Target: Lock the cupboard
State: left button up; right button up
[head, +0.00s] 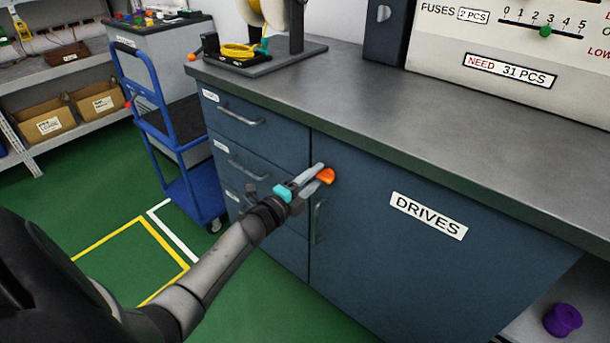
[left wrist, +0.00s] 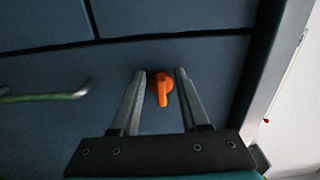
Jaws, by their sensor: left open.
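The cupboard (head: 385,265) is a dark blue door labelled DRIVES under a grey worktop. It looks closed. An orange turn latch (head: 326,175) sits at the door's upper left corner; it also shows in the left wrist view (left wrist: 162,88). My left gripper (head: 318,172) is at the latch, with its fingers pointing at the door. In the left wrist view the open fingers (left wrist: 160,78) stand on either side of the latch, with a gap on both sides. Part of the latch is hidden by the fingers in the head view. My right gripper is not in view.
A vertical door handle (head: 318,222) is just below the latch. Drawers with bar handles (head: 240,115) are to the left. A blue trolley (head: 190,190) stands beside the drawers. A purple spool (head: 562,320) lies at the lower right. Green floor is open at the left.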

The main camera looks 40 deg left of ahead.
pick_arm(q)
jog(key=s+a+p, duration=0.1)
jog(key=s+p, duration=0.2)
jog(key=s, duration=1.2)
jog(key=shift+p, duration=0.4)
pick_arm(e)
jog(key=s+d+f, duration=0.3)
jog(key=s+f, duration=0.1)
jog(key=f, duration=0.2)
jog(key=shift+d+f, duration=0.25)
pick_arm(q)
jog(key=shift+f, duration=0.1)
